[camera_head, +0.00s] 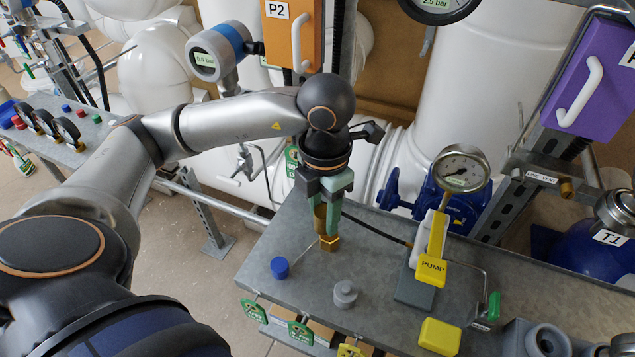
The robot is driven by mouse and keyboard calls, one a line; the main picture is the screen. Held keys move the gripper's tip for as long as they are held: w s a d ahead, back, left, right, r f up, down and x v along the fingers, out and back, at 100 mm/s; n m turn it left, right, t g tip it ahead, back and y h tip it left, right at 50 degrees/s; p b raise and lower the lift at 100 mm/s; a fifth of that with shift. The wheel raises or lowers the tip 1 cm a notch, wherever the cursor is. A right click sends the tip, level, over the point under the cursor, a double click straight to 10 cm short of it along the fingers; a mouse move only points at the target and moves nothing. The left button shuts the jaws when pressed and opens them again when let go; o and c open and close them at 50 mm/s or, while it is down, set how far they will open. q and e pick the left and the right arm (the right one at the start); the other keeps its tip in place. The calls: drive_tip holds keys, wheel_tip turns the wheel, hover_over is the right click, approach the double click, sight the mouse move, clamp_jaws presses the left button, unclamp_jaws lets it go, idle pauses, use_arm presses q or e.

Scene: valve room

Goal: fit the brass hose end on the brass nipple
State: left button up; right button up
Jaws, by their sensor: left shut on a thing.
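My left gripper (328,222) comes down from above onto the grey bench. Its green fingers are shut on the brass hose end (320,213), which is mostly hidden between them. A black hose (378,230) runs from there to the pump. The brass nipple (329,243) stands upright on the bench directly below the fingertips. The hose end is right above the nipple, roughly in line with it. I cannot tell whether the two touch or how far one sits on the other. My right gripper is not in view.
On the bench (384,290) stand a blue cap (280,267), a grey fitting (344,293), the yellow-labelled pump (431,271) with a gauge (461,170), and a yellow block (439,337). White pipes and an orange box (291,35) are behind. The bench between the caps and pump is clear.

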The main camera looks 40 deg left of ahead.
use_arm(q)
drive_tip(key=w, duration=0.1)
drive_tip(key=w+f, duration=0.1)
drive_tip(key=w, duration=0.1)
drive_tip(key=shift+w+a+f+b, duration=0.15)
drive_tip(key=shift+a+b, duration=0.2)
drive_tip(key=shift+a, duration=0.05)
drive_tip(key=shift+f+b, duration=1.1)
drive_tip(key=shift+f, duration=0.05)
drive_tip(key=shift+f+b, duration=0.4)
drive_tip(key=shift+b, duration=0.25)
idle(0.6)
drive_tip(key=shift+f+b, duration=0.15)
drive_tip(key=shift+b, duration=0.15)
drive_tip(key=shift+f+b, duration=0.35)
drive_tip(key=shift+b, duration=0.05)
drive_tip(key=shift+f, duration=0.15)
idle(0.4)
